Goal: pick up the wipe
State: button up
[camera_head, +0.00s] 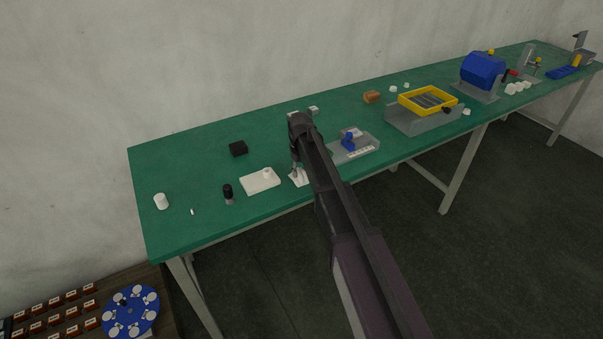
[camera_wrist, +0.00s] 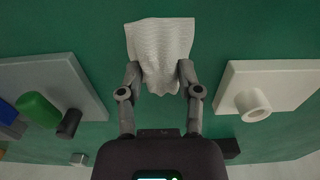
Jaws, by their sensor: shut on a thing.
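The wipe is a white, textured, crumpled sheet. In the wrist view the wipe (camera_wrist: 160,45) is pinched between the two fingertips of my gripper (camera_wrist: 160,78), and its wider part spreads out beyond them over the green surface. In the head view the wipe (camera_head: 298,178) shows as a small white patch below my gripper (camera_head: 297,170), near the front edge of the green table. My gripper is shut on the wipe. I cannot tell whether the wipe is clear of the table.
A white block (camera_head: 260,181) with a ring on it lies left of the wipe on the green table (camera_head: 200,165). A grey plate with a blue part (camera_head: 349,141) lies to the right. A black-topped bottle (camera_head: 228,192) and black box (camera_head: 238,149) stand further left.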

aim_at(300, 170)
jog(key=shift+r, duration=0.15)
notch_tip(300, 170, up, 4)
jog(key=p, duration=0.3)
jog(key=shift+f+p, duration=0.25)
jog(key=shift+p, duration=0.15)
jog(key=s+d, duration=0.2)
jog(key=s, duration=0.5)
jog(key=s+d+r+p, duration=0.1)
jog(key=s+d, duration=0.1)
jog(key=s, duration=0.6)
jog(key=shift+s+d, duration=0.15)
jog(key=shift+d, duration=0.1)
jog(key=shift+r, duration=0.1)
jog(key=o, duration=0.5)
jog(key=c, duration=0.5)
